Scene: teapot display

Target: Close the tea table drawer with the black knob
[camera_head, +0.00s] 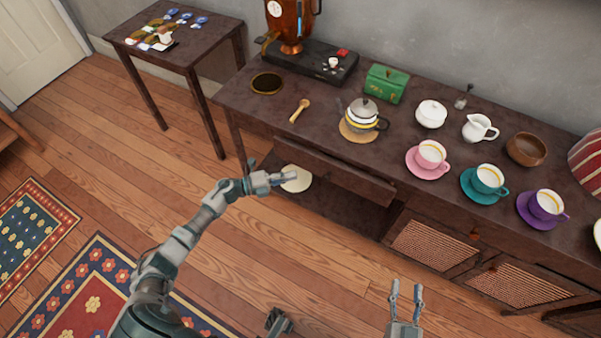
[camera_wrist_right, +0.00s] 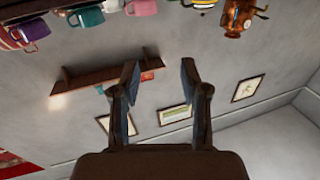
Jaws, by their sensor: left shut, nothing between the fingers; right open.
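The tea table (camera_head: 235,95) is a long dark wooden table along the wall. Its drawer (camera_head: 345,172) shows as a dark front panel under the tabletop, and it looks pulled out somewhat from the table edge. I cannot make out a black knob on it.
On the tabletop stand a teapot (camera_head: 361,122), a green box (camera_head: 386,84), and pink (camera_head: 431,154), teal (camera_head: 487,180) and purple (camera_head: 546,205) cups. Woven-front cabinets (camera_head: 435,245) lie right of the drawer. The wooden floor (camera_head: 250,250) before the table is clear.

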